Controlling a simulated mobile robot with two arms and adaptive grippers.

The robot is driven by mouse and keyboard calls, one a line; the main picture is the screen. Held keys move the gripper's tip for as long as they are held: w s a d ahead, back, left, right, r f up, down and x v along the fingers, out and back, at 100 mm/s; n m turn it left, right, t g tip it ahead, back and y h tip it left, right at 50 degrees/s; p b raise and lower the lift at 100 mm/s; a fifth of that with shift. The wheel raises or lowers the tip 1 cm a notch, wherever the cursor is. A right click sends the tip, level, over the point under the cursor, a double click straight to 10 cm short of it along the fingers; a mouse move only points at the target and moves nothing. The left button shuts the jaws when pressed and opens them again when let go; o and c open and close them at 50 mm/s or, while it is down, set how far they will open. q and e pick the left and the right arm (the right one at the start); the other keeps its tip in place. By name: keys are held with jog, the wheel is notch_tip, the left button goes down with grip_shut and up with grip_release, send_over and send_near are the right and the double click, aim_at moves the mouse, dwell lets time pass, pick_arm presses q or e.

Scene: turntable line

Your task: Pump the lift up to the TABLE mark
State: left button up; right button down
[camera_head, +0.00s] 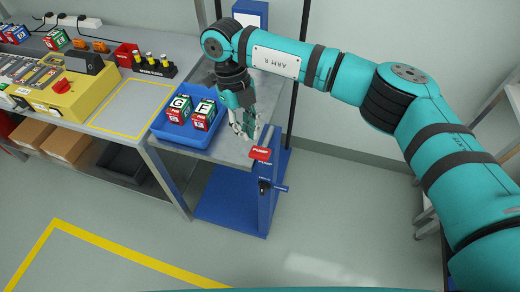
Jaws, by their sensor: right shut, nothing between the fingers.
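The blue lift (266,205) stands at the right end of the workbench, with a grey top plate (222,151) and a wide blue base on the floor. Its red pump handle end (260,154), lettered PUMP, sticks out at the front right of the plate. My right gripper (247,134) points down just behind the red handle end, over the plate's right side. It is shut and empty; I cannot tell whether it touches the handle. No TABLE mark can be read in this view. My left gripper is not in view.
A blue tray (163,133) with two lettered blocks, G (180,109) and F (204,114), sits on the lift plate. The front floor is clear.

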jog(key=v, duration=0.8)
jog(key=shift+r, duration=0.1)
dwell(0.4)
